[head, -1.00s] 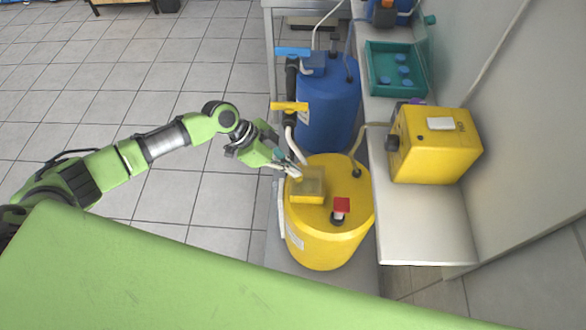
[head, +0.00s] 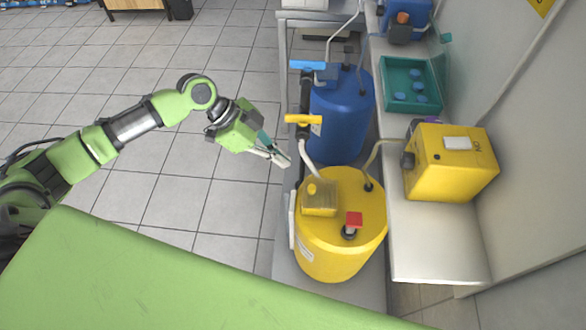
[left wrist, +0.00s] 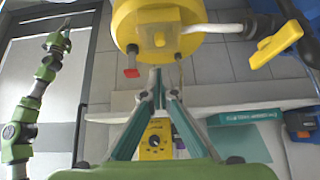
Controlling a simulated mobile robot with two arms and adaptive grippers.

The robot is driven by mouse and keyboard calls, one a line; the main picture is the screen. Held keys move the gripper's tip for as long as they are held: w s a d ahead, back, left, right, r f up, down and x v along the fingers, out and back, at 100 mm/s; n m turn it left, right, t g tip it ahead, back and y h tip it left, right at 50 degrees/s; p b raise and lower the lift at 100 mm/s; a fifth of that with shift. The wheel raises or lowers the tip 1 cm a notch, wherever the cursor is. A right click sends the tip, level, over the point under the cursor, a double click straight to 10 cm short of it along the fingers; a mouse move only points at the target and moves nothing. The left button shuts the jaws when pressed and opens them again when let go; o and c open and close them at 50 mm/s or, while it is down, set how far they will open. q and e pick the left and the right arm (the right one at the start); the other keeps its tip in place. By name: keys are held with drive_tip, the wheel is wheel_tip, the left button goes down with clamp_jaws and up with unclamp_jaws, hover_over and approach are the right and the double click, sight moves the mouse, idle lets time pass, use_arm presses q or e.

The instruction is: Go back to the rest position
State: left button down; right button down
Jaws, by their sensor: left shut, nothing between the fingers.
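My left gripper (head: 288,163) hangs in the head view just left of the yellow drum (head: 345,242), with its fingers pointing right. Its fingers are together with nothing between them, and they are apart from the drum's fittings. In the left wrist view the fingertips (left wrist: 157,78) meet below the yellow drum (left wrist: 175,22). Green arm links (left wrist: 42,85) of mine show at the left of that view, with no fingers to make out. My right gripper is not seen in the head view.
A blue drum (head: 342,118) stands behind the yellow one. A yellow valve handle (head: 303,119) and a blue one (head: 307,66) sit on the pipes by the gripper. The shelf (head: 435,245) holds a yellow pump (head: 465,180) and teal tray (head: 393,98). Tiled floor left is free.

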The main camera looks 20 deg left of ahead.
use_arm(q)
drive_tip(key=w+a+f+n+t+y, duration=0.2)
drive_tip(key=a+f+n, duration=0.2)
drive_tip(key=f, duration=0.8)
drive_tip(key=w+a+f+n+t+y, duration=0.15)
drive_tip(key=a+f+n, duration=0.3)
drive_tip(key=f, duration=0.75)
drive_tip(key=s+a+f+n+g+y, duration=0.1)
drive_tip(key=s+a+f+n+y, duration=0.25)
drive_tip(key=s+f, duration=0.95)
drive_tip(key=s+d+f+g, duration=0.1)
drive_tip(key=s+f, duration=0.4)
drive_tip(key=s, duration=0.5)
drive_tip(key=s+d+f+g+b, duration=0.1)
drive_tip(key=s+f, duration=0.4)
drive_tip(key=s, duration=0.5)
drive_tip(key=s+d+f+n+g, duration=0.1)
drive_tip(key=s+d+f, duration=0.2)
drive_tip(key=s, duration=0.8)
wheel_tip(320, 180, down, 2)
drive_tip(key=shift+d+f, duration=0.15)
drive_tip(key=shift+s, duration=0.1)
